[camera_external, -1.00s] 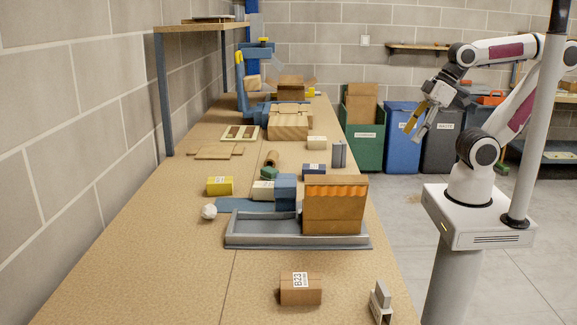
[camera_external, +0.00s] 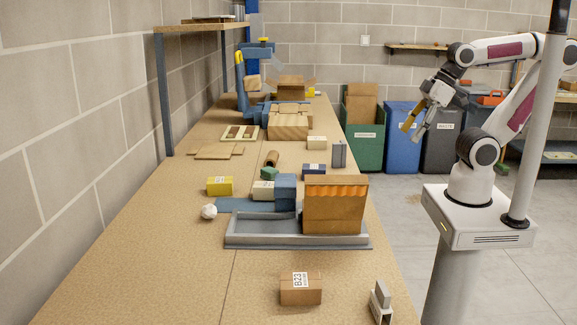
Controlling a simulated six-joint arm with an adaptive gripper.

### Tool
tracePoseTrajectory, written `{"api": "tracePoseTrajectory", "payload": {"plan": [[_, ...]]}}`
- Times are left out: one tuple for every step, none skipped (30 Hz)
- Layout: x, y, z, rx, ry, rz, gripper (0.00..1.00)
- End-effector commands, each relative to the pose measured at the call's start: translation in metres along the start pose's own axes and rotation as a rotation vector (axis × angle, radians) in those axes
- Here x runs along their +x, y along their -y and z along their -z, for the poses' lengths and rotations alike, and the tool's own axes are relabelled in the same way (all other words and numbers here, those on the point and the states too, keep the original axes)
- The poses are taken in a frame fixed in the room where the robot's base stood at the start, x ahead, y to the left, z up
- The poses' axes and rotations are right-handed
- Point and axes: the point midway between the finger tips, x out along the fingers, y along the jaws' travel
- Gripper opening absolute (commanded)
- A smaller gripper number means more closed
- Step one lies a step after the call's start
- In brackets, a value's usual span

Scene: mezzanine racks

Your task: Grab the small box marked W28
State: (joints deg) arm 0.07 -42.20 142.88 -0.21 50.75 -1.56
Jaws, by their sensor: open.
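No label reading W28 can be made out. Several small boxes with labels too small to read lie on the long bench: a yellow box (camera_external: 220,186), a white box (camera_external: 263,191), a dark blue box (camera_external: 314,169) and a cream box (camera_external: 317,143). A brown box (camera_external: 301,289) at the front reads B23. The white box sits left of a blue block and is partly hidden by it. My gripper (camera_external: 412,132) is open and empty, pointing down to the left in the air, right of the bench and well away from all the boxes.
A grey tray (camera_external: 262,241) with an upright brown and orange block (camera_external: 335,205) stands mid-bench, in front of the white box. A grey upright piece (camera_external: 381,300) is at the front right edge. Bins (camera_external: 402,140) stand behind my gripper. The bench's front left is clear.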

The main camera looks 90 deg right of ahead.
Motion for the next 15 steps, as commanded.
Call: {"api": "tracePoseTrajectory", "payload": {"plan": [[0.002,-0.001,0.005,-0.019,-0.003,-0.003,0.61],[0.003,-0.002,0.008,-0.034,-0.006,-0.005,0.61],[0.004,-0.003,0.013,-0.058,-0.011,-0.008,0.61],[0.005,-0.004,0.017,-0.079,-0.015,-0.011,0.61],[0.007,-0.005,0.021,-0.102,-0.02,-0.015,0.61],[0.009,-0.006,0.029,-0.137,-0.027,-0.02,0.61],[0.011,-0.008,0.034,-0.166,-0.033,-0.024,0.61],[0.013,-0.009,0.04,-0.197,-0.039,-0.029,0.61],[0.016,-0.011,0.049,-0.239,-0.046,-0.036,0.61],[0.018,-0.012,0.055,-0.272,-0.053,-0.042,0.61],[0.021,-0.014,0.062,-0.306,-0.059,-0.047,0.61],[0.024,-0.016,0.071,-0.352,-0.068,-0.055,0.61],[0.027,-0.017,0.077,-0.387,-0.074,-0.061,0.61],[0.03,-0.019,0.084,-0.422,-0.079,-0.068,0.61],[0.033,-0.021,0.093,-0.468,-0.088,-0.077,0.61]]}}
